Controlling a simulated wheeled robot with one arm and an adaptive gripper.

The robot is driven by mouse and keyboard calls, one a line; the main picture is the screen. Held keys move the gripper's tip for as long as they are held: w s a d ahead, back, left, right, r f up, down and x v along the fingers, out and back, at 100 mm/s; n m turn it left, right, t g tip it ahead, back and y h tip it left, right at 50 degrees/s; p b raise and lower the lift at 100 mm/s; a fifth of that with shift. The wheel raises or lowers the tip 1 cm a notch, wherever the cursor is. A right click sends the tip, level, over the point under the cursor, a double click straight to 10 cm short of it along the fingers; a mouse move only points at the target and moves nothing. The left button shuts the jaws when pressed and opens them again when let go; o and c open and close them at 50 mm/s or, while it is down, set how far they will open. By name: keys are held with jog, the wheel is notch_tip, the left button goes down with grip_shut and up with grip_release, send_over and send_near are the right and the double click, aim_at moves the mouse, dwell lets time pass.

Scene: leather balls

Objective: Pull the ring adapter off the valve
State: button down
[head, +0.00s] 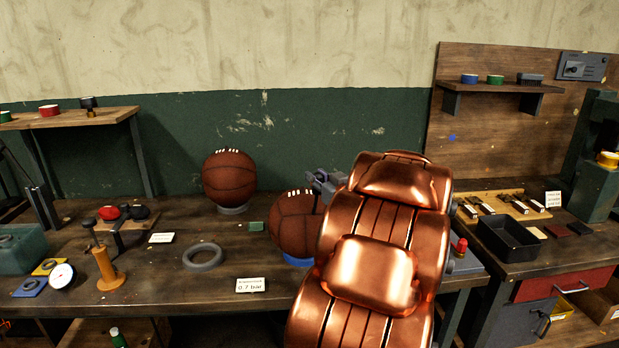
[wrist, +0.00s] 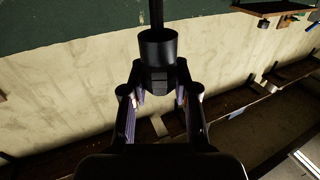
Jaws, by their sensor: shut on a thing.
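My gripper (wrist: 159,92) is shut on a black fitting (wrist: 158,50) in the wrist view. The fitting has a round upper body, an angular lower part between the fingers, and a thin dark stem or hose running up out of frame. I cannot tell which part is the ring adapter and which the valve. In the head view, grey parts of my gripper (head: 326,183) show at the upper right of a brown ball (head: 295,222) on a blue ring stand (head: 297,260). My copper arm hides the fingertips and the ball's right side there.
A second brown ball (head: 229,177) stands at the back of the bench (head: 180,290). A grey ring (head: 203,257) and a 0.7 bar sign (head: 251,285) lie in front. An orange-handled tool (head: 104,265) and gauge (head: 62,277) are left; a black tray (head: 508,238) is right.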

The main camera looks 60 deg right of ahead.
aim_at(319, 178)
jog(key=shift+r+v, duration=0.15)
jog(key=shift+v, duration=1.4)
jog(key=shift+r+v, duration=0.1)
jog(key=shift+v, duration=1.4)
